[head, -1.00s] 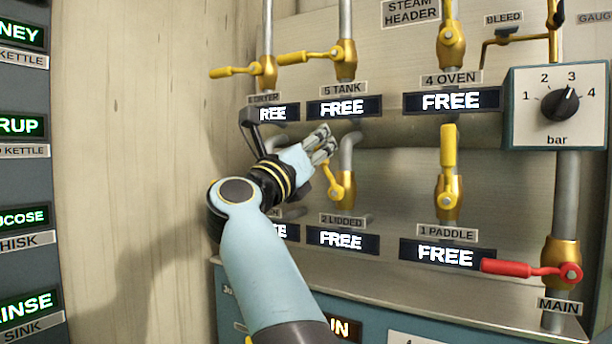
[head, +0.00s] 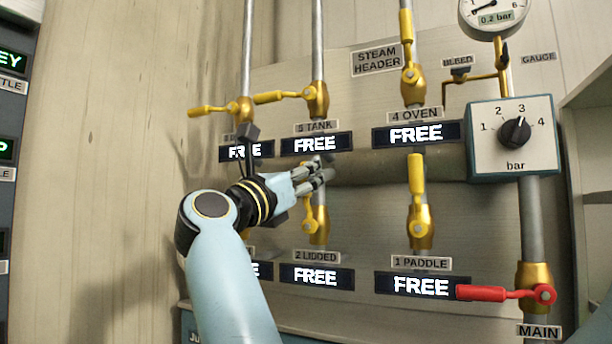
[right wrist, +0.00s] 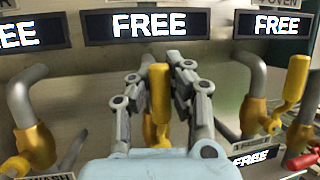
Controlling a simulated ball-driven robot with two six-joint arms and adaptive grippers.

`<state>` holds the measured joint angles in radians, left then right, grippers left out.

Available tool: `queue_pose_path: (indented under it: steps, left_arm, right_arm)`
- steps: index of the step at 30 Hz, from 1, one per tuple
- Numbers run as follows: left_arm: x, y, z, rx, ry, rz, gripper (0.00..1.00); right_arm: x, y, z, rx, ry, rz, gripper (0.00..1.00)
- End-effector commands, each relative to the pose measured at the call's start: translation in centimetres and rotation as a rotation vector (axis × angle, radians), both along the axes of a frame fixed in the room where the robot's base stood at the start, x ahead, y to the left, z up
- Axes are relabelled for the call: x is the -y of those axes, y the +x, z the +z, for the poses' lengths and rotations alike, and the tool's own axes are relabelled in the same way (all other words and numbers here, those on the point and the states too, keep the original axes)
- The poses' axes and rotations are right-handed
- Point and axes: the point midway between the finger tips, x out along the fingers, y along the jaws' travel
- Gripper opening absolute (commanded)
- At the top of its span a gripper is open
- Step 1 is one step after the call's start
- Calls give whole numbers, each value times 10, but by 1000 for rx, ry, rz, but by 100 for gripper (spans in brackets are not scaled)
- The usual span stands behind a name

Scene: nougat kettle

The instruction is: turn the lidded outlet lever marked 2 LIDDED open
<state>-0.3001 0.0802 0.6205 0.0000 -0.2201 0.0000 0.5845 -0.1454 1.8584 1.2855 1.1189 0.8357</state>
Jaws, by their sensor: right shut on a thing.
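The lever (head: 307,215) of the valve above the 2 LIDDED label (head: 317,256) is yellow on a brass body. It points up, close to upright, and its upper part is hidden by my fingers in the head view. My right gripper (head: 322,176) reaches in from the left and is shut on this lever. In the right wrist view the yellow handle (right wrist: 159,92) stands upright between the two fingers (right wrist: 160,85). The display under the label (head: 316,277) reads FREE. My left gripper is not in view.
The 1 PADDLE valve lever (head: 417,175) stands upright to the right. The 5 TANK lever (head: 282,97) points left above. A red MAIN lever (head: 482,293) lies level at lower right. A pressure dial box (head: 484,160) juts out beside the pipes.

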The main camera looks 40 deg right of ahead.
Motion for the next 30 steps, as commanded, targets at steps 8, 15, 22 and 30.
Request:
queue_pose_path:
  steps: [8,15,22,30]
  left_arm:
    - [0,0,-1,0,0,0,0]
    - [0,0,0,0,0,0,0]
    - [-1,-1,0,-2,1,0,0]
    - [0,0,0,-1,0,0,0]
  right_arm:
    - [0,0,-4,-4,7,-1,34]
    - [0,0,-2,-3,5,-1,43]
    - [0,0,12,3,5,-1,43]
    - [0,0,66,4,5,0,43]
